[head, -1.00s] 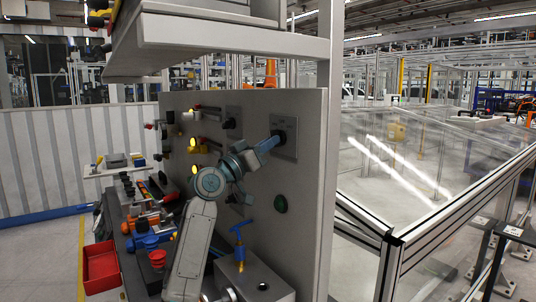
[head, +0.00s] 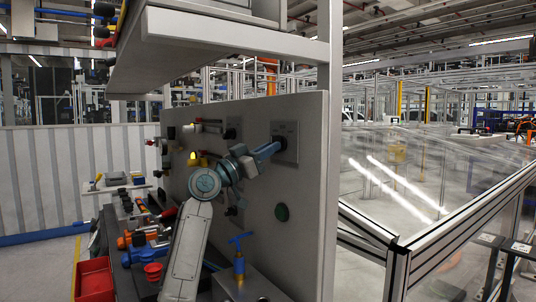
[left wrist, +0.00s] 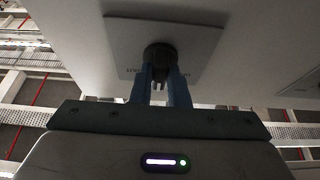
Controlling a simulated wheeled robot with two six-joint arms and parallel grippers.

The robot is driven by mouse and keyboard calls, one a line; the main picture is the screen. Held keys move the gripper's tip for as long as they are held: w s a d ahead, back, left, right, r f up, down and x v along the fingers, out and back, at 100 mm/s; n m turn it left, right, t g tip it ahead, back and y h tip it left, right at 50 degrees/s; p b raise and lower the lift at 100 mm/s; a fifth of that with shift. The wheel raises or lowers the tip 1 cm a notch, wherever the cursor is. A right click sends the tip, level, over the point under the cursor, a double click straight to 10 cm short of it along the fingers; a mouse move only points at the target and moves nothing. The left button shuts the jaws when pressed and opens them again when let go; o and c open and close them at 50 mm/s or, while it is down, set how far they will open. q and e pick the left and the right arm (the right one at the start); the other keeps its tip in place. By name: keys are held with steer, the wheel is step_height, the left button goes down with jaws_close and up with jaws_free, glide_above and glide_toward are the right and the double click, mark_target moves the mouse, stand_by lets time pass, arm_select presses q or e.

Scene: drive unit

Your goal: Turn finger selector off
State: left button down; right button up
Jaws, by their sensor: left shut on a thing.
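The finger selector (left wrist: 160,55) is a dark round knob on a square plate, seen in the left wrist view. In the head view its plate (head: 291,135) is on the upright grey panel. My left gripper (left wrist: 160,88) has its two blue fingers on either side of the knob and is shut on it. In the head view the left gripper (head: 268,152) reaches the plate from the left, and its fingers hide most of the knob. The knob's exact setting cannot be read. My right gripper is not in view.
The grey panel (head: 310,200) also carries a dark green button (head: 282,212) and several switches further left. A blue-handled valve (head: 240,258) stands below. A red bin (head: 94,280) is at lower left. A shelf (head: 230,38) overhangs the panel. A glass-walled enclosure (head: 430,190) stands at right.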

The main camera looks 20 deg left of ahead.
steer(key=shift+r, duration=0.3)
arm_select(q)
steer(key=c, duration=1.4)
jaws_free()
